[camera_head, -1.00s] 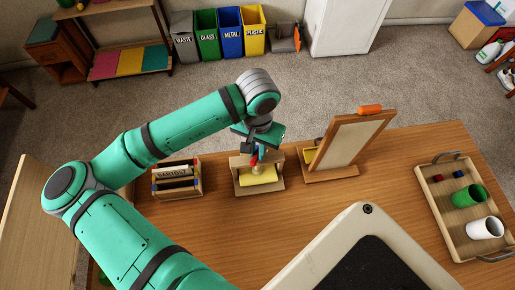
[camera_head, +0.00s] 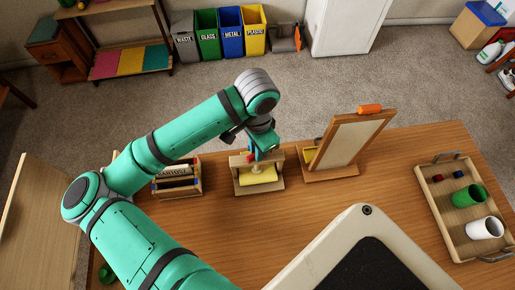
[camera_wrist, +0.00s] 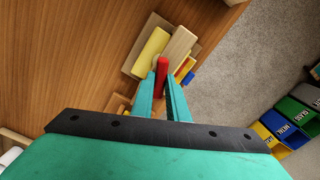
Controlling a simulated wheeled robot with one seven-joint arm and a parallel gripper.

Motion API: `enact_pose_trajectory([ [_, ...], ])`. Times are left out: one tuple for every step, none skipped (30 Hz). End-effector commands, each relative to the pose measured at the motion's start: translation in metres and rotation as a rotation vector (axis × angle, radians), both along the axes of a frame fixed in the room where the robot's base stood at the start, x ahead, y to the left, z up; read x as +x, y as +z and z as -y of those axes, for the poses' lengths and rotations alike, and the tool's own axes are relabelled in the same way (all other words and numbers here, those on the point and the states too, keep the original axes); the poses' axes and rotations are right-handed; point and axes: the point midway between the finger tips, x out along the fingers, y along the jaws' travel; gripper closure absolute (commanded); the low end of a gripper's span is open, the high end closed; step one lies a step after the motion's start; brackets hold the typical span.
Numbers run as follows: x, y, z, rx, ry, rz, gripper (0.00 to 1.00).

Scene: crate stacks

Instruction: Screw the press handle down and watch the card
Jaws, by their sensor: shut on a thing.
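The press (camera_head: 276,184) is a small wooden frame on the table, with a yellow piece (camera_head: 257,175) on its base. The yellow piece also shows in the wrist view (camera_wrist: 151,52); I cannot tell if it is the card. The red press handle (camera_wrist: 162,68) stands between my fingers in the wrist view. My gripper (camera_head: 259,154) is above the press, its two green fingers shut on the handle. In the head view my gripper hides most of the handle, and the screw's depth cannot be told.
A wooden rack (camera_head: 156,191) stands left of the press. A tilted framed board (camera_head: 345,145) with an orange piece (camera_head: 370,109) on top stands to the right. A tray (camera_head: 441,205) with a green cup (camera_head: 468,196) and a white cup (camera_head: 486,228) is far right.

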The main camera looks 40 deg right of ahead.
Motion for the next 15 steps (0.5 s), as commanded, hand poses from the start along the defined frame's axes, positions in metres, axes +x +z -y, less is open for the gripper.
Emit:
enact_pose_trajectory([
  [-0.0032, -0.0008, -0.0008, 0.004, -0.049, -0.008, 1.00],
  [-0.0033, -0.0008, -0.0008, 0.004, -0.078, -0.008, 1.00],
  [-0.0034, -0.0008, -0.0008, 0.003, -0.116, -0.008, 1.00],
  [-0.0035, -0.0009, -0.0008, 0.003, -0.145, -0.008, 1.00],
  [-0.0036, -0.0009, -0.0007, 0.002, -0.173, -0.008, 1.00],
  [-0.0038, -0.0011, -0.0006, 0.003, -0.212, -0.009, 1.00],
  [-0.0039, -0.0011, -0.0006, 0.003, -0.240, -0.009, 1.00],
  [-0.0040, -0.0012, -0.0006, 0.002, -0.269, -0.009, 1.00],
  [-0.0039, -0.0012, -0.0007, 0.003, -0.307, -0.009, 1.00],
  [-0.0039, -0.0012, -0.0008, 0.003, -0.336, -0.009, 1.00],
  [-0.0040, -0.0012, -0.0008, 0.003, -0.364, -0.009, 1.00],
  [-0.0040, -0.0011, -0.0008, 0.002, -0.403, -0.009, 1.00],
  [-0.0040, -0.0011, -0.0008, 0.002, -0.431, -0.009, 1.00],
  [-0.0040, -0.0011, -0.0008, 0.002, -0.460, -0.009, 1.00],
  [-0.0041, -0.0011, -0.0007, 0.001, -0.498, -0.010, 1.00],
])
